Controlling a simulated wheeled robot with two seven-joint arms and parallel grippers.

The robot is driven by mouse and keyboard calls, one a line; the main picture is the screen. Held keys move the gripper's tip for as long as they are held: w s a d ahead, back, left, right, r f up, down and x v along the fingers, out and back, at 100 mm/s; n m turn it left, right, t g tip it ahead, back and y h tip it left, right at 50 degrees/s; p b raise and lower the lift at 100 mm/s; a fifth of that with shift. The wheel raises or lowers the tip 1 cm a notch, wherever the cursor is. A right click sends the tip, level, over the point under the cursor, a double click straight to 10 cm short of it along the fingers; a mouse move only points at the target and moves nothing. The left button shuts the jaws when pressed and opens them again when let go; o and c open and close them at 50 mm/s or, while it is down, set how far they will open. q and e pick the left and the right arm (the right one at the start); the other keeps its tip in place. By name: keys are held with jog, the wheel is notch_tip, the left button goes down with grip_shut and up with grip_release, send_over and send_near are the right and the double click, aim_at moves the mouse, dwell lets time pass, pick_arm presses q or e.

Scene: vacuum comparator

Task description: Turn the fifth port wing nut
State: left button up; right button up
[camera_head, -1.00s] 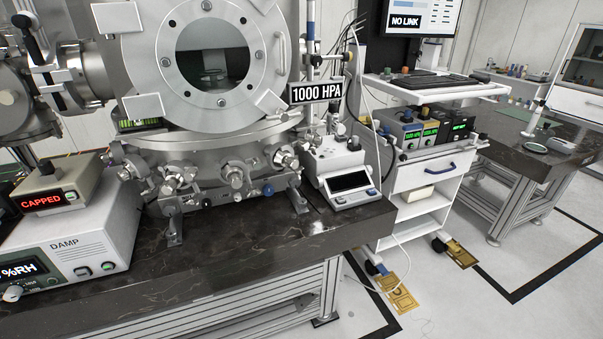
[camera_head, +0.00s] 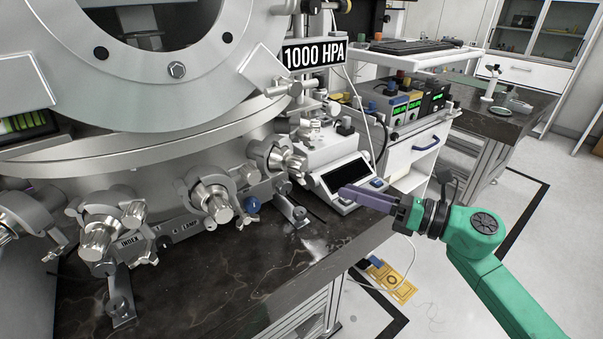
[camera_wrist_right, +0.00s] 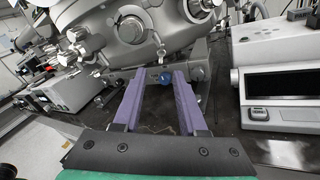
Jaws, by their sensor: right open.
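The steel chamber (camera_head: 225,105) has a row of clamped ports round its lower body. The rightmost clearly seen port (camera_head: 272,160), a middle port (camera_head: 212,197) and a port on the left (camera_head: 103,232) carry clamps with small metal wing nuts. I cannot tell from any marking which is the fifth. My right gripper (camera_head: 350,194) has purple fingers and is open and empty, in front of the grey console, apart from the ports. My left gripper is out of view.
The grey console (camera_head: 345,178) with a dark screen stands right of the ports, close to my right gripper. Metal feet (camera_head: 119,295) stand on the dark bench (camera_head: 240,285), whose front is clear. A white cart (camera_head: 410,160) stands beyond the bench's right end.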

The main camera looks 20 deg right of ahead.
aim_at(307, 178)
jog(key=p+x, duration=0.3)
jog(key=x, duration=0.8)
jog(key=shift+w, duration=0.2)
jog(key=shift+w+a+f, duration=0.1)
jog(key=shift+a, duration=0.1)
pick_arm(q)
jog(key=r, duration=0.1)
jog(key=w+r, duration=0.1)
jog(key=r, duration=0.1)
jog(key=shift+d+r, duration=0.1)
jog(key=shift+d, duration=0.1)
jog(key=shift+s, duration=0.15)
pick_arm(e)
grip_shut()
